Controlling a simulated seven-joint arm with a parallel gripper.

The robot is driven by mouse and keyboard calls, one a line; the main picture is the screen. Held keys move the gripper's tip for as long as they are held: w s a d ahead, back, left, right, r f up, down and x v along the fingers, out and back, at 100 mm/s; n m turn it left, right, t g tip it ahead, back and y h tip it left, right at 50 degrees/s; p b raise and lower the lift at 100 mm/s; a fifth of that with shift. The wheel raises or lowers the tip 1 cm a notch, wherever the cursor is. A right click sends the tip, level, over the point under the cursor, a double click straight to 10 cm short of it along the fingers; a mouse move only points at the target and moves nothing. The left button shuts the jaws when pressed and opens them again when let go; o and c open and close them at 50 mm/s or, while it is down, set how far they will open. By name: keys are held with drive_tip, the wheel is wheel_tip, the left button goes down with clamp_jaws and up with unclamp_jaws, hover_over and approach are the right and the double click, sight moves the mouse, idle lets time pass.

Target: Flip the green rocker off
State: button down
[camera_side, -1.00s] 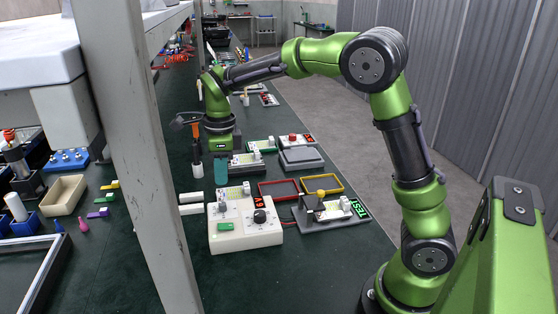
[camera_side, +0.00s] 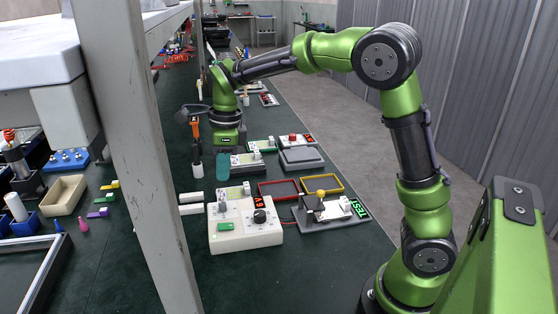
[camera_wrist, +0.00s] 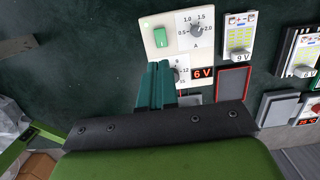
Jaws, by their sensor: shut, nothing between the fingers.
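The green rocker (camera_side: 227,226) sits on the front left of the white control box (camera_side: 246,240). In the wrist view the green rocker (camera_wrist: 160,37) is in full sight on the white panel (camera_wrist: 181,20), beside a dial marked in A. I cannot tell which side of the rocker is pressed. My gripper (camera_side: 222,176) is above the table behind the box, pointing down, apart from the rocker. In the wrist view my gripper's teal fingers (camera_wrist: 158,66) are together and empty. They cover part of the box's lower edge and a second knob.
The box's red display (camera_wrist: 203,73) reads 6 V. White bars (camera_side: 191,203) lie left of the box. A grey post (camera_side: 135,140) stands in the foreground.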

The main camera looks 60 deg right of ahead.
sight(221, 226)
drive_tip(key=f, duration=0.9)
drive_tip(key=w+a+f, duration=0.1)
drive_tip(key=f, duration=0.3)
drive_tip(key=shift+w+a+f, duration=0.1)
drive_tip(key=shift+f, duration=0.3)
